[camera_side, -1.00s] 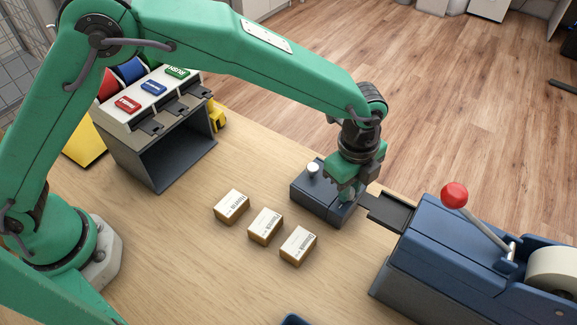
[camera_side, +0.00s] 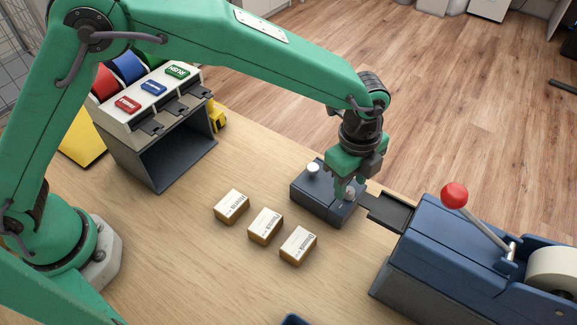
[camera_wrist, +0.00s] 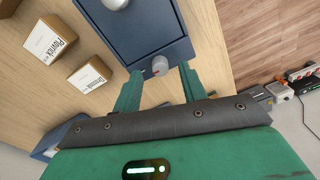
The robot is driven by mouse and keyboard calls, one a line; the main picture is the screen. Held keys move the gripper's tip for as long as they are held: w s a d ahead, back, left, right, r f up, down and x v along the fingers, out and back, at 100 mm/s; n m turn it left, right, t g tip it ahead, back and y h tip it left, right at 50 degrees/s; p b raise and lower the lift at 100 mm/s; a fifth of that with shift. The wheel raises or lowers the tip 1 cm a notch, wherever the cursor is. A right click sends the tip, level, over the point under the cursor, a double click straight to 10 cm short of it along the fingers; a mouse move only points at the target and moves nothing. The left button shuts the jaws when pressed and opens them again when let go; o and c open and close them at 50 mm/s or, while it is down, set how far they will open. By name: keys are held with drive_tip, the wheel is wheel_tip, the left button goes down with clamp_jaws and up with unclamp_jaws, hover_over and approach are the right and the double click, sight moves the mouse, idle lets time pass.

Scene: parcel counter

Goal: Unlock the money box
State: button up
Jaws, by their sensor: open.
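The money box (camera_side: 318,204) is a dark blue-grey box on the wooden counter. It has a pale round knob (camera_side: 313,168) near its far left end, which also shows at the top edge of the wrist view (camera_wrist: 115,3). A second, grey dial (camera_wrist: 160,65) with a red mark sits near the other end. My gripper (camera_side: 348,192) is over that end, pointing down. In the wrist view its two green fingers are apart, one on each side of the dial, and I cannot tell whether they touch it. Fingers partly hide the dial in the side view.
Three small labelled cartons (camera_side: 265,227) lie left of the box. A blue tape machine (camera_side: 445,250) with a red-knobbed lever and dark tray (camera_side: 390,212) stands close on the right. A dispenser with coloured buttons (camera_side: 153,88) stands at the back left.

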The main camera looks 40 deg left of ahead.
sight(348, 190)
drive_tip(key=shift+s+a+r, duration=0.1)
drive_tip(key=shift+r, duration=2.95)
drive_tip(key=s+a+r+n+t, duration=0.1)
drive_tip(key=a+r+n, duration=0.25)
drive_tip(key=a, duration=0.35)
drive_tip(key=s+a+r+n+t+h, duration=0.1)
drive_tip(key=s+a+r+n, duration=0.15)
drive_tip(key=a+r, duration=0.35)
drive_tip(key=a+r+n, duration=0.3)
drive_tip(key=a+n, duration=0.1)
drive_tip(key=a, duration=0.5)
drive_tip(key=s+a+n+t, duration=0.1)
drive_tip(key=s+a+n, duration=0.3)
drive_tip(key=s, duration=0.1)
drive_tip(key=s+a+f+n+t, duration=0.1)
drive_tip(key=s+a+n, duration=0.2)
drive_tip(key=s+a, duration=0.2)
drive_tip(key=s+a+n+t+y, duration=0.1)
drive_tip(key=s+a+n, duration=0.3)
drive_tip(key=s+a, duration=0.1)
drive_tip(key=shift+a+f+n, duration=0.15)
drive_tip(key=shift+a+n, duration=0.1)
drive_tip(key=shift+n, duration=0.05)
drive_tip(key=shift+o, duration=0.6)
drive_tip(key=shift+w, duration=0.15)
